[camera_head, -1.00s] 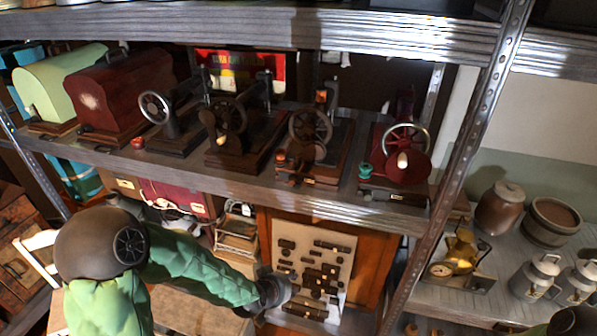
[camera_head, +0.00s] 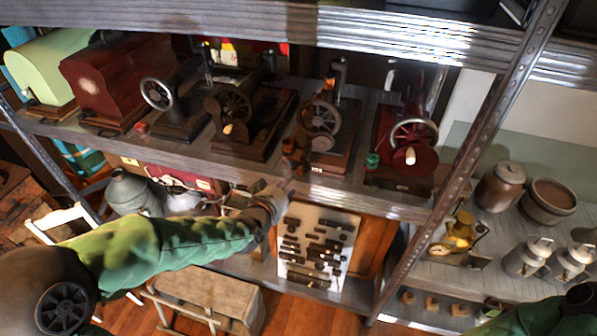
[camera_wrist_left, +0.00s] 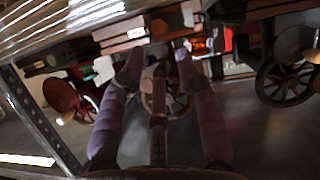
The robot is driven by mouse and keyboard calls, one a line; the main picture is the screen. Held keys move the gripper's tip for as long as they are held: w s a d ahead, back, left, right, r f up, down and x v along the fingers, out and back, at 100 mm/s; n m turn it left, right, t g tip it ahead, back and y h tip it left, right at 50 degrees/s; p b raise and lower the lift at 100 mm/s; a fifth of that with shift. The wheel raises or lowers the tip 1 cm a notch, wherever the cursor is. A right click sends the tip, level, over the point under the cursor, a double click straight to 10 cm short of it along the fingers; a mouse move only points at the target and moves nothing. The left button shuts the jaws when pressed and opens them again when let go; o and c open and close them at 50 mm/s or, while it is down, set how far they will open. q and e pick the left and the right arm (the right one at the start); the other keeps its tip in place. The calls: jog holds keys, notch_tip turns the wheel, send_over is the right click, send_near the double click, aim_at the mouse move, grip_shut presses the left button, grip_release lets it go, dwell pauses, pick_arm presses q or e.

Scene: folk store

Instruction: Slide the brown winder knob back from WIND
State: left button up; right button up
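The brown winder knob (camera_head: 293,155) stands at the front left of the brown sewing machine (camera_head: 330,150), third from the left on the middle shelf. My right gripper is out of view.
A red machine (camera_head: 405,140) with a teal knob (camera_head: 372,162) stands to the right, a dark machine (camera_head: 245,120) to the left. The shelf board (camera_head: 340,192) and a metal upright (camera_head: 480,150) are close.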

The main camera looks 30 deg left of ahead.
aim_at(299, 172)
pick_arm(q)
jog(key=x, duration=0.9)
jog(key=shift+w+f, duration=0.1)
jog(key=shift+w, duration=0.1)
